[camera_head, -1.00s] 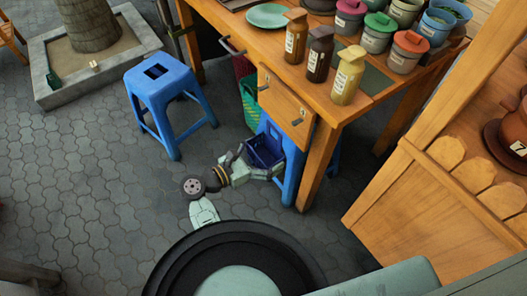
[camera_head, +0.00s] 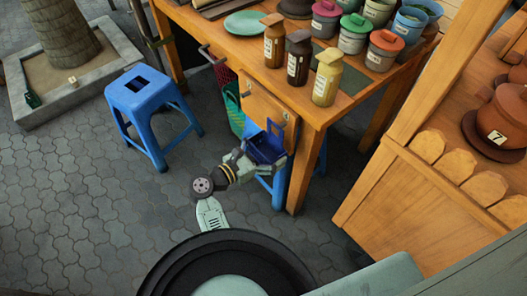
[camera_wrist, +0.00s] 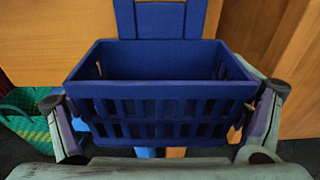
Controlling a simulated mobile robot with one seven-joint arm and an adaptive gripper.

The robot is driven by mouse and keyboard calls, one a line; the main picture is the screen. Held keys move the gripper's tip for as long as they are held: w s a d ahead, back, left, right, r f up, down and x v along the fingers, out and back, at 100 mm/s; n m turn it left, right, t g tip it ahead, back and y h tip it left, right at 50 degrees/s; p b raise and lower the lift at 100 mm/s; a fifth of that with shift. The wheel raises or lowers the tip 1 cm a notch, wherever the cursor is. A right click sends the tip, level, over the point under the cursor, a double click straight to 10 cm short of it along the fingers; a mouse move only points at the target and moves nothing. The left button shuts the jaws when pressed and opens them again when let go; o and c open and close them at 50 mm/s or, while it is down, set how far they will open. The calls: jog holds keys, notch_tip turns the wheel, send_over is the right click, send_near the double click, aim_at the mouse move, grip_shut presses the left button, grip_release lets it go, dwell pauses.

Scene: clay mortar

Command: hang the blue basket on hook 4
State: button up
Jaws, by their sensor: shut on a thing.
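The dark blue basket (camera_head: 266,150) is held level and upright in front of the wooden table's end panel. In the wrist view the basket (camera_wrist: 160,95) is empty, with slotted walls and a tall back strap (camera_wrist: 160,20) rising to the top edge of the frame. My gripper (camera_wrist: 162,120) has a finger on each short end of the basket, and my gripper (camera_head: 258,164) is low beside the table. A small dark hook (camera_head: 246,94) is on the panel. Another hook near the strap is hard to make out. No hook numbers are readable.
A red basket (camera_head: 222,75) and a green basket (camera_head: 236,115) hang to the left along the table. A blue stool (camera_head: 150,105) stands at left. Another blue stool (camera_head: 312,160) is under the table behind the basket. Bottles and pots crowd the wooden tabletop (camera_head: 240,42).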

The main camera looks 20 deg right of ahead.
aim_at(274, 148)
jog(key=shift+x, duration=1.05)
jog(key=shift+w+d+f+b, duration=0.25)
jog(key=shift+d+f+b, duration=0.1)
jog(key=shift+d+b, duration=0.25)
jog(key=o, duration=1.1)
jog(key=shift+c, duration=0.2)
jog(key=v, duration=1.2)
